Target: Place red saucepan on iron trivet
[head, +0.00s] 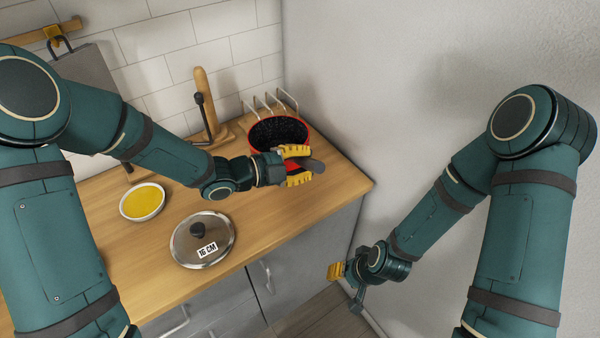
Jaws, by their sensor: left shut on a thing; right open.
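The red saucepan (277,132) has a red rim and a dark speckled inside. It is upright at the back right of the wooden counter, near the corner. My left gripper (302,166) is shut on its dark handle, which points towards the front right. My gripper and wrist hide part of the pan's near side and base, so I cannot tell what is under it. I cannot make out the iron trivet. My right gripper (338,272) is open and empty, low in front of the cabinets and away from the pan.
A glass lid (186,246) marked 16 CM and a white dish with yellow contents (142,202) are on the wooden counter (328,190). A wire rack (284,98) stands behind the pan, with a wooden stand (206,98) to its left. The white wall bounds the right.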

